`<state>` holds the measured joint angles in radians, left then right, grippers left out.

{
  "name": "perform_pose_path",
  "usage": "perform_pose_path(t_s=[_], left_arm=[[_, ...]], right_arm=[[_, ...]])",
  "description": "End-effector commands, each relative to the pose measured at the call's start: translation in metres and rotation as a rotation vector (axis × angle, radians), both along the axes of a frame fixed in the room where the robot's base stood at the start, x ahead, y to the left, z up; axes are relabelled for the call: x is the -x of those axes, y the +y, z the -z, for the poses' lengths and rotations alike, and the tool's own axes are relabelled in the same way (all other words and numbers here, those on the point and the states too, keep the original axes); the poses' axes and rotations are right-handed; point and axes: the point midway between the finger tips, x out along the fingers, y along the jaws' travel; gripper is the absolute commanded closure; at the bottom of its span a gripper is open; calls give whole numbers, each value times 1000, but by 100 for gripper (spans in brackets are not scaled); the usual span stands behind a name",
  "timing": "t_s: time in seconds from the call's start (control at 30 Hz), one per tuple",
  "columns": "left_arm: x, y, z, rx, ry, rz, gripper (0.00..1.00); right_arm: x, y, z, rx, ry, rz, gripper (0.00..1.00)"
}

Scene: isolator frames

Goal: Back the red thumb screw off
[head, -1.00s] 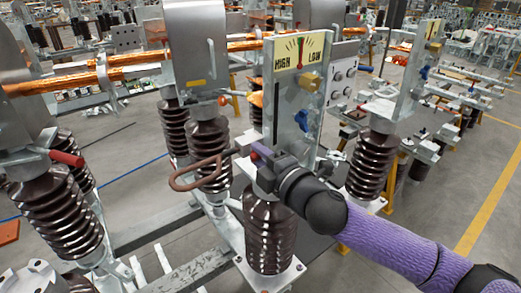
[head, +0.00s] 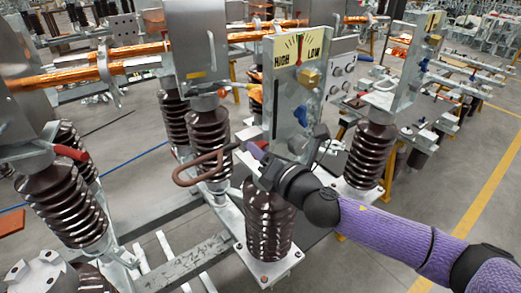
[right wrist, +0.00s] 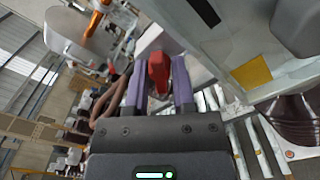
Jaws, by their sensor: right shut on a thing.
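The red thumb screw (right wrist: 158,72) shows in the right wrist view, upright between the two purple fingers of my right gripper (right wrist: 159,84). The fingers are shut on it, one on each side. In the head view my right gripper (head: 254,153) is at the lower left edge of the upright grey panel with the HIGH/LOW dial (head: 298,47). My left gripper is not in view.
A brown bent rod handle (head: 205,168) sticks out left of my right gripper. Brown ribbed insulators (head: 268,220) stand below and around. A blue knob (head: 301,115) and a brass block (head: 309,78) are on the panel. A red-handled lever (head: 70,152) is at the left.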

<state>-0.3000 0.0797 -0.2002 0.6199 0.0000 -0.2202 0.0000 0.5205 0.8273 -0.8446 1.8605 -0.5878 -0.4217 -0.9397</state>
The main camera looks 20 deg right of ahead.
Motion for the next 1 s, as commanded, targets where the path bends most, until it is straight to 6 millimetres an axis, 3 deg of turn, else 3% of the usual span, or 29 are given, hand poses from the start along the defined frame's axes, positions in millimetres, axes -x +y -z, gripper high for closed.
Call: perform_pose_path(t_s=[0.4,1.0], left_arm=[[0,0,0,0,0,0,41],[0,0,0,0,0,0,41]], right_arm=[[0,-1,0,205,-75,1,100],[0,-1,0,247,-91,1,100]])
